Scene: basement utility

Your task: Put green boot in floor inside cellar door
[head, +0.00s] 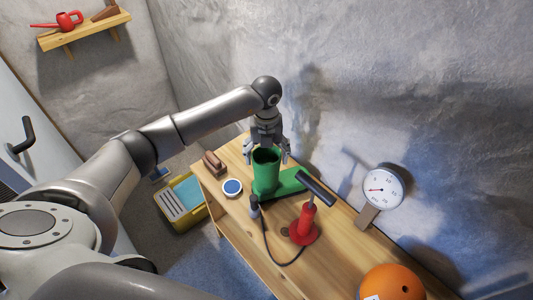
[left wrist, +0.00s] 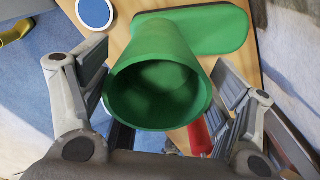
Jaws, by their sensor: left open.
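The green boot (head: 266,175) stands upright on the wooden bench (head: 335,258), its foot pointing right toward the wall. My left gripper (head: 267,150) is above it, open, with its fingers on either side of the boot's top. In the left wrist view the boot's round opening (left wrist: 157,90) lies between the open fingers of my left gripper (left wrist: 158,115), with a gap visible on the left side. Contact on the right side is hard to tell. A pale door with a dark handle (head: 22,135) is at the left edge. My right gripper is not in view.
A red pump (head: 305,223) with a black hose stands close to the boot. Also on the bench are a dial gauge (head: 382,188), an orange ball (head: 392,284), a blue-and-white tin (head: 232,187) and a brown brush (head: 214,163). A yellow bin (head: 182,203) sits on the floor.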

